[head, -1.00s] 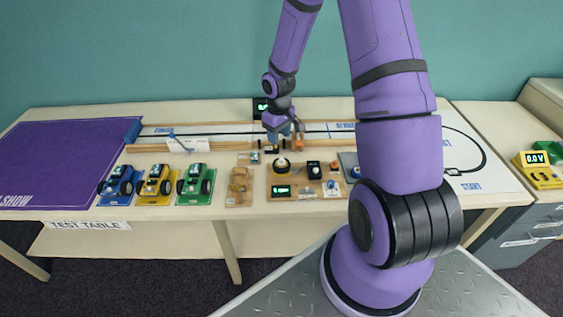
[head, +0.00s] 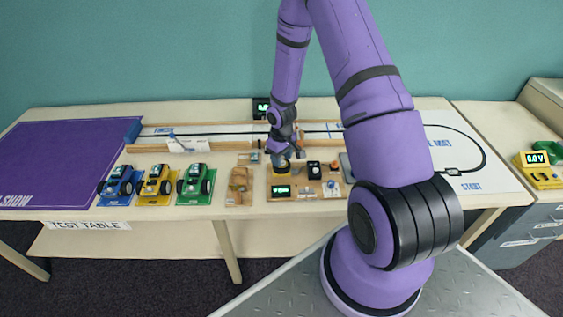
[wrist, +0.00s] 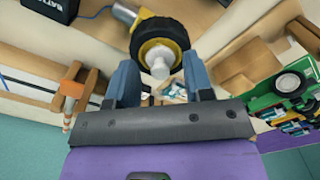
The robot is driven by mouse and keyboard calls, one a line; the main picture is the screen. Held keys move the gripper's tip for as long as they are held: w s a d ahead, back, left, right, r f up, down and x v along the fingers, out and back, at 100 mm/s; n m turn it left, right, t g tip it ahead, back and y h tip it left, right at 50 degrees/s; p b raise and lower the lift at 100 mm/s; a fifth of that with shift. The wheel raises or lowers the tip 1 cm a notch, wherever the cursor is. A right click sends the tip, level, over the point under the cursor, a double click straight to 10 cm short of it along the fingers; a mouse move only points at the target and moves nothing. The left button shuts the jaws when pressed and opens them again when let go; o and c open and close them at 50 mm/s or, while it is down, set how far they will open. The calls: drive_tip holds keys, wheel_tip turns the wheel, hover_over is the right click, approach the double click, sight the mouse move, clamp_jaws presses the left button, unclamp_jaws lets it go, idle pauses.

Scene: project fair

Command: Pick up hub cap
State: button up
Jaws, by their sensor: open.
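A white, knob-like piece that looks like the hub cap (wrist: 160,66) sits at the centre of a black-tyred wheel (wrist: 158,33) in the wrist view. The wheel is on a yellow mount on a wooden test board (head: 308,193) in the head view. My gripper (head: 282,161) is over the wheel there and hides most of it. In the wrist view my gripper (wrist: 160,70) is open, with one blue-grey finger on each side of the white piece. I cannot tell whether either finger touches it.
Blue (head: 118,184), yellow (head: 155,184) and green (head: 195,184) cars stand left of the board. A wooden block assembly (head: 240,186) is close beside it. A black knob box (head: 314,170) is just right of the wheel. Wooden track rails run behind.

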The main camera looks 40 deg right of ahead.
clamp_jaws()
drive_tip(key=shift+r, duration=0.1)
idle(0.4)
